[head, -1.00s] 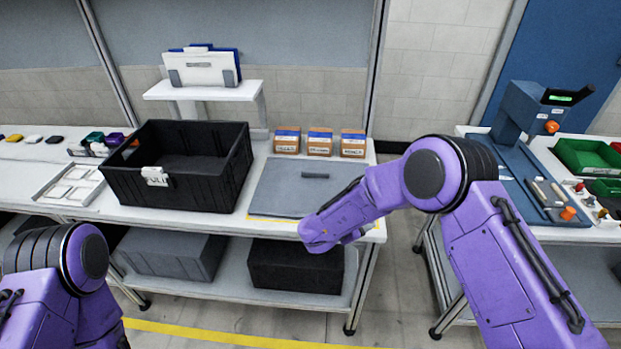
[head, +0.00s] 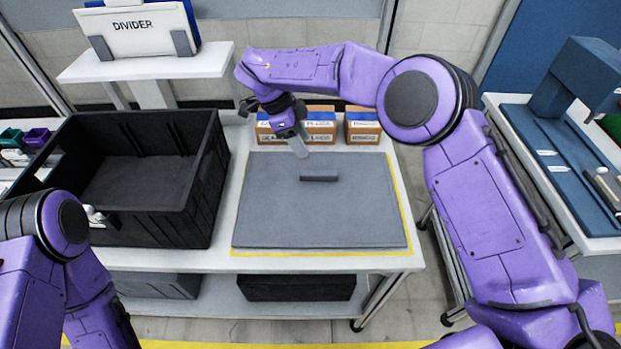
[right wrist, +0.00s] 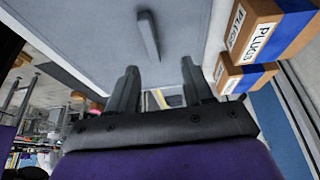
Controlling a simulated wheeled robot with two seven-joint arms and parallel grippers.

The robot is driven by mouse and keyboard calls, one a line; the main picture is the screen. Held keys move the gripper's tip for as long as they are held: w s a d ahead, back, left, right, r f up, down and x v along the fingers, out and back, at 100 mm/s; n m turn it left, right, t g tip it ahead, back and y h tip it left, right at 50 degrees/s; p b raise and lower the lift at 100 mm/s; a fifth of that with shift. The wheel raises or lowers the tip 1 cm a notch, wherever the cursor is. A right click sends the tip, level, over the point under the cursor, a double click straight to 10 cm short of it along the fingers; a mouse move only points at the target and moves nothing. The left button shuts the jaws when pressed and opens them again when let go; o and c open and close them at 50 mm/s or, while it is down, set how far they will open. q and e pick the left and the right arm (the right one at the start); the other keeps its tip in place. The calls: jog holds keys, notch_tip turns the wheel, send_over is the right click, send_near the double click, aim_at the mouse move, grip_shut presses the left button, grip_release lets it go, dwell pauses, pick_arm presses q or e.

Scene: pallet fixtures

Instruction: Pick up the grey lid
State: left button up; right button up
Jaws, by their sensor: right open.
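The grey lid (head: 345,217) lies flat on the white table inside a yellow outline, with a dark bar handle (head: 319,178) on its top. In the right wrist view the handle (right wrist: 149,36) shows beyond the fingertips on the lid's surface (right wrist: 90,30). My right gripper (head: 300,150) hangs over the lid's far edge, up and left of the handle and apart from it. Its two fingers (right wrist: 160,80) are spread with nothing between them.
A black open crate (head: 215,195) stands left of the lid. Several boxes with blue bands (head: 362,126) stand behind the lid, close to my right gripper. A divider stand (head: 145,62) is at the back left. A blue bench (head: 560,165) is at the right.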

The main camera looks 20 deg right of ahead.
aim_at(317, 173)
jog(key=s+f, duration=0.1)
jog(key=s+d+f+p, duration=0.2)
jog(key=f, duration=0.1)
jog(key=shift+s, duration=0.4)
jog(key=shift+p+x, duration=0.6)
jog(key=shift+x, duration=0.25)
jog(key=f, duration=0.1)
jog(key=w+f, duration=0.1)
jog(key=f, duration=0.1)
jog(key=shift+w+d+f, duration=0.35)
jog(key=shift+w+d, duration=0.05)
jog(key=shift+s+r, duration=0.3)
jog(key=shift+s, duration=0.2)
jog(key=shift+w+f, duration=0.2)
jog(key=shift+f, duration=0.05)
jog(key=shift+c, duration=0.6)
pick_arm(q)
jog(key=r, duration=0.1)
jog(key=s+r, duration=0.1)
jog(key=r, duration=0.1)
jog(key=shift+s+r, duration=0.25)
pick_arm(e)
jog(key=shift+r, duration=0.1)
grip_shut()
